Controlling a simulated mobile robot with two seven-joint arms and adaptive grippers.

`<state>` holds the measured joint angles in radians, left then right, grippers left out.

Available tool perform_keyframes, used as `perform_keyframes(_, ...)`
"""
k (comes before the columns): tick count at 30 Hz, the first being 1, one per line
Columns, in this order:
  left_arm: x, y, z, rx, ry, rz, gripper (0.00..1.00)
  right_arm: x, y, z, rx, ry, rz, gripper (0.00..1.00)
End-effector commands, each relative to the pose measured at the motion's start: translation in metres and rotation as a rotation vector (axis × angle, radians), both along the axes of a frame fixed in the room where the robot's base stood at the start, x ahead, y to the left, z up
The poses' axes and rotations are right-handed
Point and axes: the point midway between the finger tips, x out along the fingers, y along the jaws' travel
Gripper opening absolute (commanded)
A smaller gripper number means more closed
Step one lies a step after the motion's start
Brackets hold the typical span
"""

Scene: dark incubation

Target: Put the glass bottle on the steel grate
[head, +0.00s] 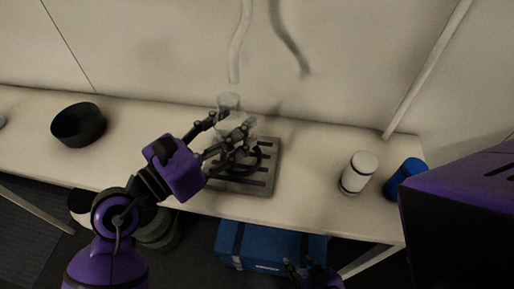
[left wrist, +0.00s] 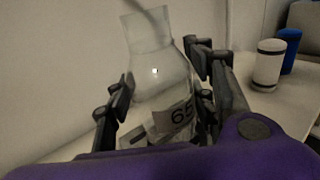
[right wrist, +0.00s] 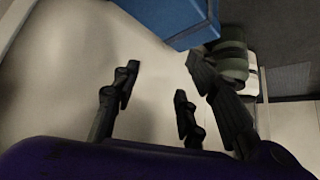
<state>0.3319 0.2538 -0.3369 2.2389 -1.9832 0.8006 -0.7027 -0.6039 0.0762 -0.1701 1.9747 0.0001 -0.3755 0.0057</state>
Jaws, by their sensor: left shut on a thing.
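The clear glass bottle (head: 229,104) is upright between the fingers of my left gripper (head: 224,133), which is shut on it. In the left wrist view the bottle (left wrist: 160,75) shows its neck and a label reading about "65", with fingers on both sides. The steel grate (head: 262,181) is a dark slotted plate on the bench. The bottle and gripper overlap the grate's back left part in the head view; I cannot tell whether the bottle touches it. My right gripper (right wrist: 152,95) is open and empty, low in front of the bench.
A black bowl (head: 79,124) stands on the bench (head: 310,160) at left. A white jar (head: 358,172) and a blue cylinder (head: 405,179) stand at right. A blue box (head: 270,245) is below the bench. The bench between grate and white jar is clear.

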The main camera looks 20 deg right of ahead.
Motion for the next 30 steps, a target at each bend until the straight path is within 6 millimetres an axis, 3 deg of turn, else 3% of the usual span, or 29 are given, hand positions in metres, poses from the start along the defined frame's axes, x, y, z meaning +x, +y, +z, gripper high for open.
perform_keyframes(8, 0.002, -0.017, -0.022, -0.003, 0.002, 0.0, 0.13, 0.0, -0.006, -0.002, -0.011, -0.004, 0.0, 0.4)
perform_keyframes(13, 0.003, -0.015, -0.046, -0.002, 0.003, 0.002, 0.13, -0.002, -0.008, -0.006, -0.015, -0.001, 0.001, 0.4)
perform_keyframes(26, 0.003, -0.015, -0.052, -0.002, -0.001, 0.001, 0.13, 0.002, -0.008, -0.004, -0.015, -0.009, 0.002, 0.4)
perform_keyframes(27, 0.003, -0.015, -0.052, -0.001, 0.0, 0.001, 0.54, 0.003, -0.008, -0.004, -0.015, -0.01, 0.002, 0.4)
perform_keyframes(30, 0.003, -0.015, -0.051, -0.001, -0.001, 0.001, 0.67, 0.003, -0.007, -0.003, -0.013, -0.011, 0.0, 0.4)
